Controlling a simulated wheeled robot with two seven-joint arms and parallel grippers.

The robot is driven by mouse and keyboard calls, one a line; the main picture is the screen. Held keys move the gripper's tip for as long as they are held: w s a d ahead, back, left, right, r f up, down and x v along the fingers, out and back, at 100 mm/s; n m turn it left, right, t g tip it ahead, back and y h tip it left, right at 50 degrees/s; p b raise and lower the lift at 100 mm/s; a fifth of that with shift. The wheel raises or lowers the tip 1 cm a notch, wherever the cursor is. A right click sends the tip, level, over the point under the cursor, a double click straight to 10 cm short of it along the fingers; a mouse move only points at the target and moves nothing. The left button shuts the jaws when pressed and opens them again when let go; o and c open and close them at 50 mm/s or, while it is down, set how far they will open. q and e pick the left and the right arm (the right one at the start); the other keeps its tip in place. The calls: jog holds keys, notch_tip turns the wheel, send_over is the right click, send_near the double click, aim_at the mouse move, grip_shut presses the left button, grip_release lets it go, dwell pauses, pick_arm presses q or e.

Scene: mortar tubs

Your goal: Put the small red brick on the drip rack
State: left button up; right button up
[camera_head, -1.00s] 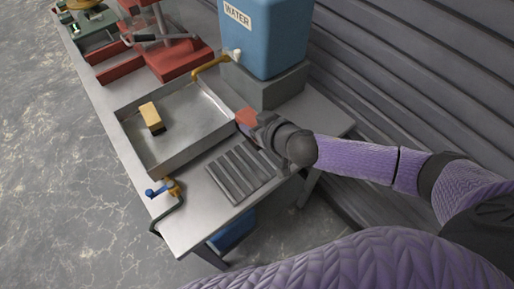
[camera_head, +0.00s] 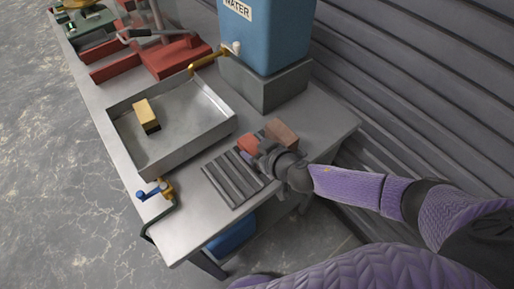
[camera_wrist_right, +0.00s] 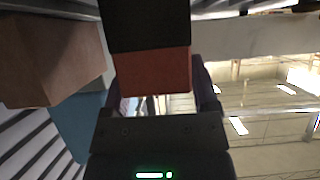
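The small red brick (camera_head: 249,144) is in my right gripper (camera_head: 260,150), at the far end of the dark ribbed drip rack (camera_head: 232,182). I cannot tell whether it touches the rack or is just above it. In the right wrist view the red brick (camera_wrist_right: 152,72) sits between the fingers of the right gripper (camera_wrist_right: 155,92), with a dark block-shaped area beyond it. My left gripper is not in view.
A brown brick (camera_head: 283,133) stands close beside the gripper. A metal tray (camera_head: 190,147) with a yellow block (camera_head: 146,114) lies left of the rack. A blue water tank (camera_head: 268,35) stands behind on a grey block (camera_head: 265,85).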

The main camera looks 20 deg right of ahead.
jog(key=shift+o, duration=1.2)
jog(key=shift+r, duration=0.15)
